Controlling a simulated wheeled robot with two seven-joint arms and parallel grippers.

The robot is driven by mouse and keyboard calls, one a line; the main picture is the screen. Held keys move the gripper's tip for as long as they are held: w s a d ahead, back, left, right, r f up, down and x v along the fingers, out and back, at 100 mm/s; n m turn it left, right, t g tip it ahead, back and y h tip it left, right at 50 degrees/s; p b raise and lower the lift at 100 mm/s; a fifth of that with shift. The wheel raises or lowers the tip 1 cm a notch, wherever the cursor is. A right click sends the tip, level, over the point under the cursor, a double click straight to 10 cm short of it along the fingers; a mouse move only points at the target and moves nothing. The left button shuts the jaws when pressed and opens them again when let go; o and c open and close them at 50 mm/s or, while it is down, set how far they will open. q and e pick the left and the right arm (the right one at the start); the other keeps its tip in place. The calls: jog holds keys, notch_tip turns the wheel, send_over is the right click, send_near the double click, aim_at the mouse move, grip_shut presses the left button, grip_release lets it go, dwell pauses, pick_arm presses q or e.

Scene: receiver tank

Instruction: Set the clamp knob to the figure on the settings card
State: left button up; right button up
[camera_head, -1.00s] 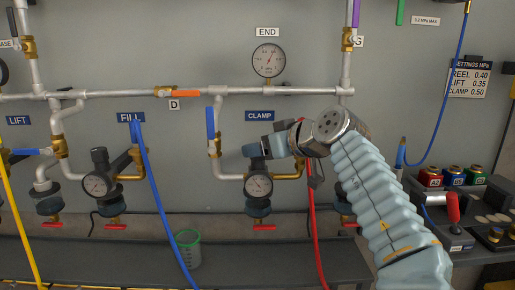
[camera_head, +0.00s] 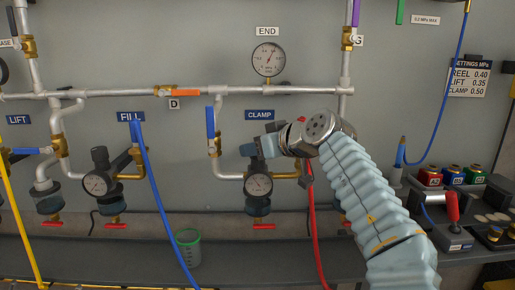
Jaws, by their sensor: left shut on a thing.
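The settings card (camera_head: 468,78) on the wall at the right reads REEL 0.40, LIFT 0.35, CLAMP 0.50. The clamp regulator, with its round gauge (camera_head: 258,185), hangs below the blue CLAMP label (camera_head: 260,115). Its needle is too small to read surely. My left gripper (camera_head: 258,149) is at the top of this regulator, shut on the dark clamp knob (camera_head: 256,163). The fingers and wrist hide most of the knob. My arm reaches it from the lower right. My right gripper is not in view.
A blue-handled valve (camera_head: 210,122) stands close left of the gripper. A red hose (camera_head: 313,225) hangs below my wrist, and a blue hose (camera_head: 160,205) runs left of the regulator. A green cup (camera_head: 188,246) stands on the shelf. The END gauge (camera_head: 268,60) is above.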

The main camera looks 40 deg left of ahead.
pick_arm(q)
jog(key=shift+f+t+b, duration=0.15)
jog(key=shift+t+b, duration=0.15)
jog(key=shift+b, duration=0.1)
jog(key=m+t+h+b, duration=0.1)
jog(key=m+t+b, duration=0.2)
jog(key=t+b, duration=0.1)
jog(key=shift+f+m+h, duration=0.15)
jog(key=shift+m+h, duration=0.25)
jog(key=shift+w+m+t+h+b, duration=0.1)
jog(key=shift+m+t+h+b, duration=0.5)
jog(key=shift+m+t+b, duration=0.35)
jog(key=m+t+h+b, duration=0.1)
jog(key=m+t+h, duration=0.1)
jog(key=m, duration=0.1)
jog(key=m+t+h+b, duration=0.1)
jog(key=m+h, duration=0.2)
jog(key=shift+d+r+t, duration=0.15)
jog(key=shift+r+t, duration=0.05)
jog(key=shift+t, duration=0.15)
jog(key=shift+r+m+t+h+b, duration=0.1)
jog(key=shift+m+t+h+b, duration=0.3)
jog(key=shift+m+h, duration=0.85)
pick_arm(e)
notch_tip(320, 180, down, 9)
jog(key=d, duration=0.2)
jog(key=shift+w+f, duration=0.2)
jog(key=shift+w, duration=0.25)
